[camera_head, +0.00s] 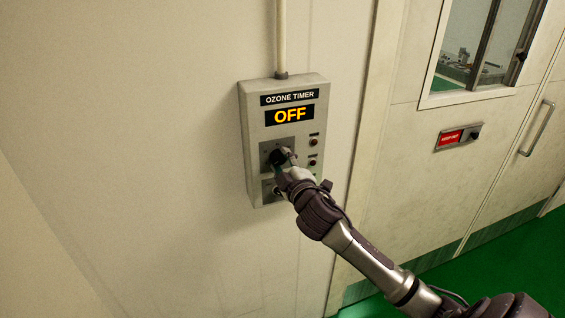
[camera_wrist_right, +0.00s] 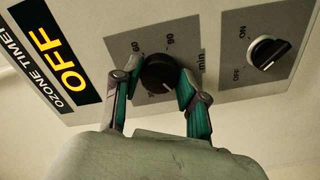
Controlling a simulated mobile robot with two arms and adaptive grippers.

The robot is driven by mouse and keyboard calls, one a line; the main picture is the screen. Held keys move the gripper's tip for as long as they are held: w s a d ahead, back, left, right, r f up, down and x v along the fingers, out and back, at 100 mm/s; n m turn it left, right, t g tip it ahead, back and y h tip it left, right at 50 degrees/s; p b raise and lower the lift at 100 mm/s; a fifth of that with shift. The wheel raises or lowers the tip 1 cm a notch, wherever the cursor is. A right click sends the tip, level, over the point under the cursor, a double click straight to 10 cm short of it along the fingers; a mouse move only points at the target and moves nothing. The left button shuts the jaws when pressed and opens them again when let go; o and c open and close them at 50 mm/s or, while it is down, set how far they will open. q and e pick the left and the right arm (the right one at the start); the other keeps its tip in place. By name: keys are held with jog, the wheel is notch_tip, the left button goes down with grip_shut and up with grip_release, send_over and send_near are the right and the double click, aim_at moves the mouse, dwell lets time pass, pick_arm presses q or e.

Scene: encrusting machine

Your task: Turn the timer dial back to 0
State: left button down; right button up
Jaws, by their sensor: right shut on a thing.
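The ozone timer box (camera_head: 256,112) is a grey panel on the wall, and its display (camera_head: 289,115) reads OFF. The black round timer dial (camera_head: 277,157) sits on a grey plate below the display. In the right wrist view the dial (camera_wrist_right: 158,72) is between the two green-padded fingers of my right gripper (camera_wrist_right: 158,82), which is shut on it. Numbers and "min" show around the dial, but its pointer is hard to read. In the head view my right gripper (camera_head: 284,165) partly covers the dial and the lower switch. My left gripper is not in view.
A black ON/OFF switch (camera_wrist_right: 268,52) sits beside the dial plate. Two small buttons (camera_head: 314,150) are on the box's right side. A conduit (camera_head: 281,40) rises from the box. A door with a handle (camera_head: 537,128) and a red label (camera_head: 450,138) stand to the right.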

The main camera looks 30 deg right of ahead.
jog(key=o, duration=1.1)
jog(key=shift+o, duration=0.2)
jog(key=v, duration=1.2)
